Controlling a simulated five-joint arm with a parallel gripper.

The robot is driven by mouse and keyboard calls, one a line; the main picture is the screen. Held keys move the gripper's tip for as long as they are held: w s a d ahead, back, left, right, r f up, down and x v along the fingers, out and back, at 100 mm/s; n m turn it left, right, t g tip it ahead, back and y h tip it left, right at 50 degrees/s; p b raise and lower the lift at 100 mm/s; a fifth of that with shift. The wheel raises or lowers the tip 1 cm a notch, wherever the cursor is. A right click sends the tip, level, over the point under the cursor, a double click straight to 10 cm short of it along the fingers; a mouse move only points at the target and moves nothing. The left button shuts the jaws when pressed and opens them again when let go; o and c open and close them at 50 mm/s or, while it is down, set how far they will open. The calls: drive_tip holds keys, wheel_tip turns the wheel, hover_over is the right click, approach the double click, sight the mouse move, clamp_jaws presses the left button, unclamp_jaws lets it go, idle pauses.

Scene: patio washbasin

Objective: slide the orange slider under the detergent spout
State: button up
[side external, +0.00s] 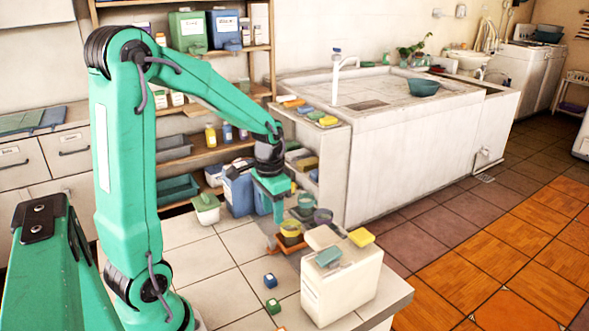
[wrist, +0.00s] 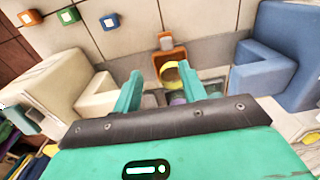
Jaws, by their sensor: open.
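My gripper (side external: 276,213) points down above and slightly left of the cup. In the wrist view my gripper (wrist: 160,72) has its two fingers apart, with nothing clearly held between them. I cannot clearly make out the detergent spout in either view.
A white container (side external: 340,290) stands right of the slider and a blue container (side external: 238,192) left of it. A purple-rimmed cup (side external: 323,217) stands behind. Small blocks (side external: 271,280) lie on the tiles in front. Open floor lies at the right.

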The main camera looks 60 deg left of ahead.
sight(272, 239)
drive_tip(key=shift+w+a+f, duration=0.1)
drive_tip(key=shift+a+f, duration=0.65)
drive_tip(key=shift+f, duration=0.15)
drive_tip(key=shift+f, duration=0.1)
drive_tip(key=shift+f, duration=3.85)
clamp_jaws()
